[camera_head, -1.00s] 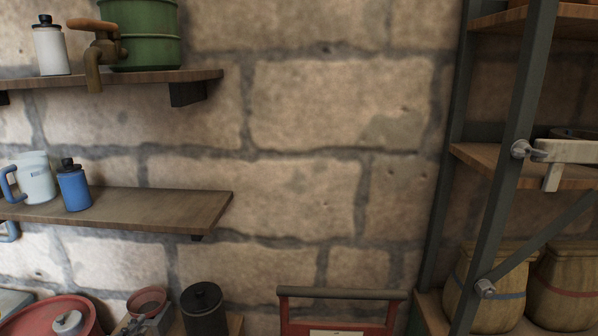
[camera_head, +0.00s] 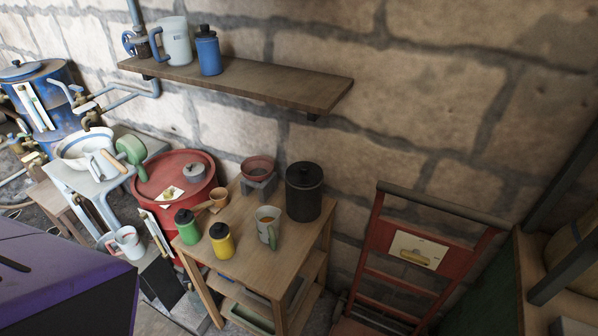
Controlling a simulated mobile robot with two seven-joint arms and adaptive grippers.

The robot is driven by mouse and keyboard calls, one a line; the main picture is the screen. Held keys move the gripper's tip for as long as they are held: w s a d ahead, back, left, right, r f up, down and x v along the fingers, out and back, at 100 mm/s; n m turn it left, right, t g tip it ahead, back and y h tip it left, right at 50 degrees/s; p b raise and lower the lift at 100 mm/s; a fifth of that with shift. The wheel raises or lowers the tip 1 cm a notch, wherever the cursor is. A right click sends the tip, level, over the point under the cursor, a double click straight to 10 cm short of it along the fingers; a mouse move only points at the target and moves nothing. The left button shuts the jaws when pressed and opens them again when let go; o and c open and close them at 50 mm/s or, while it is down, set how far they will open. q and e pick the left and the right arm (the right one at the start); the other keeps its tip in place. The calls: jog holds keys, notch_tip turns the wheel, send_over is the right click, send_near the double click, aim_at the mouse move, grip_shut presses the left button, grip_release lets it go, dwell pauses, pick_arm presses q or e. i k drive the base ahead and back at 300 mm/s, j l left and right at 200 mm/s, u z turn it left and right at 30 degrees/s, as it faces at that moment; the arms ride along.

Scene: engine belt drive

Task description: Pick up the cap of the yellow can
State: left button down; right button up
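A small yellow can (camera_head: 222,243) stands upright on a wooden side table (camera_head: 253,261). Its black cap (camera_head: 219,230) sits on top of it. A similar green can (camera_head: 187,229) with a dark cap stands just left of it, and a mug (camera_head: 267,227) stands to its right. Neither of my grippers shows in the head view.
A black canister (camera_head: 304,192) and a small burner with a reddish bowl (camera_head: 257,170) stand at the table's back. A red drum (camera_head: 178,176) is behind left. A purple-topped box (camera_head: 65,270) fills the lower left. A red hand truck (camera_head: 415,254) leans at the right. A shelf (camera_head: 240,82) hangs above.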

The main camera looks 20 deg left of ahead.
aim_at(219, 230)
jog(key=j+u, duration=0.2)
jog(key=u, duration=1.15)
jog(key=i+j, duration=0.1)
jog(key=j, duration=0.3)
jog(key=i+j, duration=0.1)
jog(key=j, duration=0.35)
jog(key=i+j, duration=0.1)
jog(key=j, duration=0.3)
jog(key=j+z, duration=0.15)
jog(key=z, duration=0.25)
jog(key=j+z, duration=0.15)
jog(key=z, duration=0.25)
jog(key=j+z, duration=0.2)
jog(key=z, duration=0.2)
